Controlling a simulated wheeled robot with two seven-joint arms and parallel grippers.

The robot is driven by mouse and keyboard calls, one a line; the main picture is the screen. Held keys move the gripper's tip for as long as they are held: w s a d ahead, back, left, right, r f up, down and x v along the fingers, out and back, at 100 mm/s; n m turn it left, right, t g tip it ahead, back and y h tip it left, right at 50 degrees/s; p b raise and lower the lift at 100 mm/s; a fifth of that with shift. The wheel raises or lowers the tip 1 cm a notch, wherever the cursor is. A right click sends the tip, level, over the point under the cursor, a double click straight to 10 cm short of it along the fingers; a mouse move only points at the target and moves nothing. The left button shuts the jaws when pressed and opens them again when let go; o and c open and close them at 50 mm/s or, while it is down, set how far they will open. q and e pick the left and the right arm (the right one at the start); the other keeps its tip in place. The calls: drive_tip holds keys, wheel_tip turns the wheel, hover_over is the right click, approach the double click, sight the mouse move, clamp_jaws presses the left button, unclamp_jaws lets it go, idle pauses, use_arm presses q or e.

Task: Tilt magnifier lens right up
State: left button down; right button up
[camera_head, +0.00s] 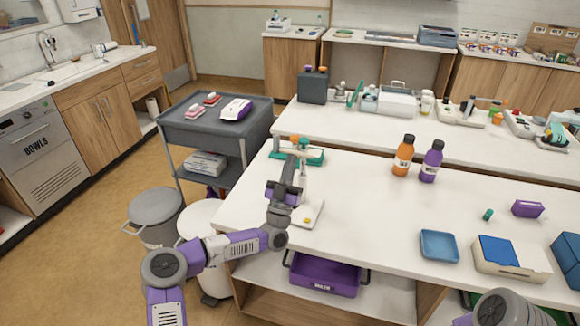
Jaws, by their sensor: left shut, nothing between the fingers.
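The magnifier appears to be the stand with a white base (310,213) near the front left of the white table. Its thin upright post rises behind my left gripper. My left gripper (297,155) is shut and empty, at the upper part of this stand, over the table's left side. I cannot tell whether it touches the stand. The lens head is mostly hidden by the gripper and arm, so its tilt cannot be read. A green piece (313,158) shows just behind the gripper. My right gripper is out of view; only part of my right arm shows at the bottom right.
An orange bottle (403,158) and a purple bottle (431,163) stand mid-table. A blue tray (439,246) and a white box with a blue top (500,251) lie at the right. A grey cart (190,130) stands left. The table between stand and bottles is clear.

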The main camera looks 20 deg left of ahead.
use_arm(q)
drive_tip(key=shift+w+r+g+p, duration=0.25)
drive_tip(key=shift+r+g+p, duration=0.1)
drive_tip(key=shift+r+g, duration=0.45)
drive_tip(key=shift+f, duration=0.1)
